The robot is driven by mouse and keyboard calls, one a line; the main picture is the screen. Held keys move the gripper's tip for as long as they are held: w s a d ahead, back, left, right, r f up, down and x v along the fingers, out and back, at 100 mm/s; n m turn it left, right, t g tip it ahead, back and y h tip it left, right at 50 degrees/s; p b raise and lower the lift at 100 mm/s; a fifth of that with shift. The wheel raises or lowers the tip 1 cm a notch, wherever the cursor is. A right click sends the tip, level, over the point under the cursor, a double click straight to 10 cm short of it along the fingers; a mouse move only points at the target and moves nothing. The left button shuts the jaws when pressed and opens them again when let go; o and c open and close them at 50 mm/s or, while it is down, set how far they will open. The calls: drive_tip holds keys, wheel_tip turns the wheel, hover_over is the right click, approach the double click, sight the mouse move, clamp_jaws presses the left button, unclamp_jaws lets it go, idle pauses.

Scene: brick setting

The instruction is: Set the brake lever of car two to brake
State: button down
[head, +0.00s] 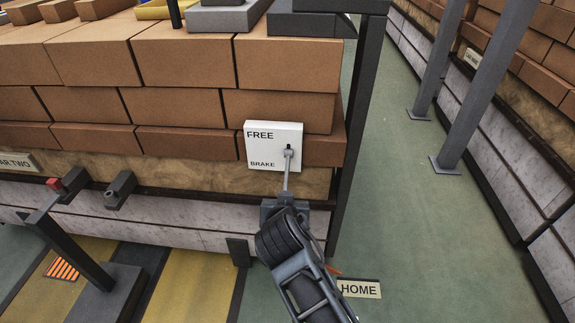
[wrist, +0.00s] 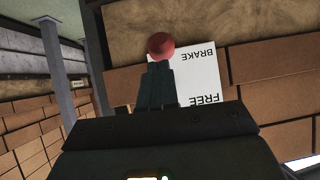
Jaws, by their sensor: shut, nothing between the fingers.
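The white brake panel (head: 268,143) is on the brick-loaded end of car two, with FREE at its top and BRAKE at its bottom. The grey lever (head: 287,172) hangs from its pivot at the panel's right side and points down past the BRAKE word. Its red knob (wrist: 161,45) shows in the wrist view, level with BRAKE, where the panel (wrist: 204,72) appears upside down. In the head view my gripper hides the knob. My gripper (head: 282,205) is at the lever's lower end. Its fingers (wrist: 160,70) are shut and empty, close to the knob; contact cannot be told.
The CAR TWO sign (head: 16,163) is at the left. A post with a red-tipped top (head: 53,184) stands in front of the car. A dark upright (head: 356,110) borders the car's right end. Green floor (head: 390,230) is open to the right, with a HOME sign (head: 357,289).

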drive_tip(key=shift+w+f+b, duration=0.1)
drive_tip(key=shift+f+b, duration=0.65)
drive_tip(key=shift+f, duration=0.15)
drive_tip(key=shift+d+f, duration=0.1)
drive_tip(key=shift+f, duration=0.05)
